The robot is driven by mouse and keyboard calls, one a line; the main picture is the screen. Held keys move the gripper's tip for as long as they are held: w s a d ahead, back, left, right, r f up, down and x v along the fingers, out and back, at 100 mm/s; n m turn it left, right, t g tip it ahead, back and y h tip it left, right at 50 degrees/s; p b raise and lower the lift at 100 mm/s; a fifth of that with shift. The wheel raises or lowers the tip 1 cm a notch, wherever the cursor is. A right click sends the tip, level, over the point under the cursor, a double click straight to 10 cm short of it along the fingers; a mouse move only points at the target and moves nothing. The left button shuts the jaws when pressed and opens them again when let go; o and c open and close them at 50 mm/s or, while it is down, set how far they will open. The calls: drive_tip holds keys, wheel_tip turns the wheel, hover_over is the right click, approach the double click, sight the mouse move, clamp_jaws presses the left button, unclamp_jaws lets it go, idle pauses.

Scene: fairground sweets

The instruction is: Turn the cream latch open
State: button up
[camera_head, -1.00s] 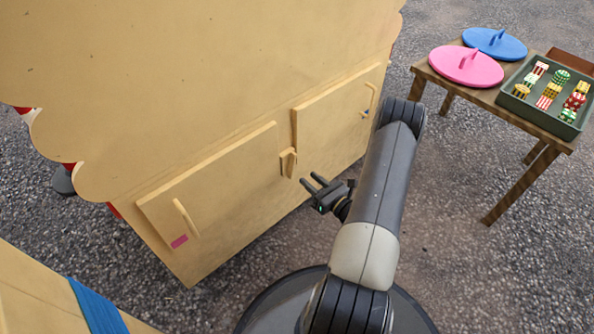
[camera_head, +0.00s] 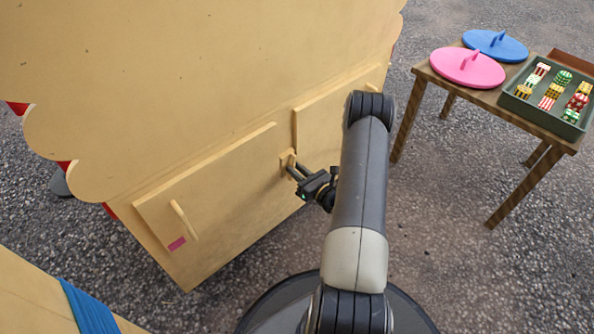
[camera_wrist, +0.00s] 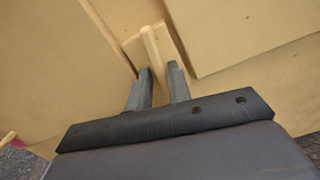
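The cream latch (camera_head: 290,160) is a small upright bar on a square plate, set between the two doors of the cream cabinet. In the wrist view the latch bar (camera_wrist: 152,48) stands on its plate just beyond my fingertips, and its lower end lies between them. My gripper (camera_head: 294,170) reaches the latch from the front right. In the wrist view the fingers of my gripper (camera_wrist: 160,72) are apart, one on each side of the bar's lower end, with a narrow gap. I cannot tell whether they touch the bar.
The left door (camera_head: 225,185) has a bar handle (camera_head: 184,219) and a pink patch (camera_head: 177,244). The right door (camera_head: 325,125) is partly behind my arm. A wooden table (camera_head: 518,116) at the right bears pink (camera_head: 467,68) and blue (camera_head: 495,45) lids and a green tray (camera_head: 545,117) of sweets.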

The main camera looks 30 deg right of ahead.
clamp_jaws()
drive_tip(key=shift+n+b, duration=0.75)
drive_tip(key=shift+n, duration=0.35)
drive_tip(key=shift+o, duration=1.7)
unclamp_jaws()
drive_tip(key=p+v, duration=0.3)
drive_tip(key=v, duration=0.8)
